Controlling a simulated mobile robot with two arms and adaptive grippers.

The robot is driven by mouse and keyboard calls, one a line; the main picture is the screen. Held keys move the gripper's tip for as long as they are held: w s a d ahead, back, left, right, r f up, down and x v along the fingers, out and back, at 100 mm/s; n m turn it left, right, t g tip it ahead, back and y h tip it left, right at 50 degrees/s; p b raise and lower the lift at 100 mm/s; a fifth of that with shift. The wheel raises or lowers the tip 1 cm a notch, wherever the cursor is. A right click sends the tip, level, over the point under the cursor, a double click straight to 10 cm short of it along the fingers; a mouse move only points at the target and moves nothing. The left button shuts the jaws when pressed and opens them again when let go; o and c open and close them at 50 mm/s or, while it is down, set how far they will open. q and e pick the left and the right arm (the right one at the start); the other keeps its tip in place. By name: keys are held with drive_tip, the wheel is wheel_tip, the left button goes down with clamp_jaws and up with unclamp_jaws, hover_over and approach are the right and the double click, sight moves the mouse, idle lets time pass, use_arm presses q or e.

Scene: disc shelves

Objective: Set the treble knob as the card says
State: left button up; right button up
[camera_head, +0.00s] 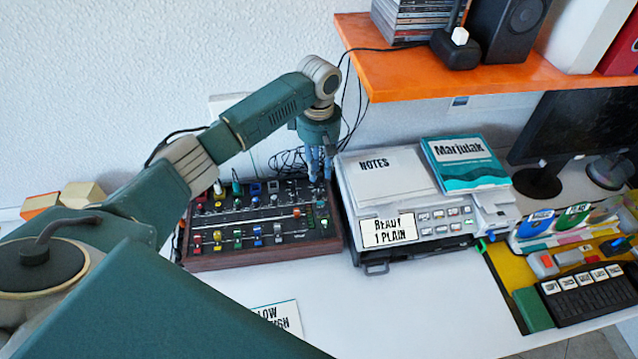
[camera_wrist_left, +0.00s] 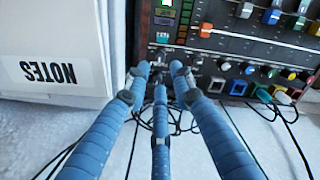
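A dark mixer panel with a wooden frame (camera_head: 262,262) lies on the white table, with rows of coloured knobs and sliders. It also shows in the left wrist view (camera_wrist_left: 262,55). My left gripper (camera_head: 319,178) points down over the mixer's right back corner. In the left wrist view its blue fingertips (camera_wrist_left: 159,74) are a little apart around a small dark knob (camera_wrist_left: 161,55) at the panel's edge. Whether they touch it, I cannot tell. A white card (camera_head: 282,318) with "LOW" and part of another word lies in front of the mixer, partly hidden by my arm.
A grey machine (camera_head: 349,203) labelled "READY 1 PLAIN" stands close to the mixer's right, with a notes pad (camera_head: 390,185) and a teal book (camera_head: 465,165) on top. An orange shelf (camera_head: 400,80) overhangs behind. Cables lie behind the mixer.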

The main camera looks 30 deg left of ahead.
sight(319, 192)
use_arm(q)
wheel_tip(319, 192, down, 9)
drive_tip(key=shift+r+p, duration=0.15)
drive_tip(key=shift+p, duration=0.25)
clamp_jaws()
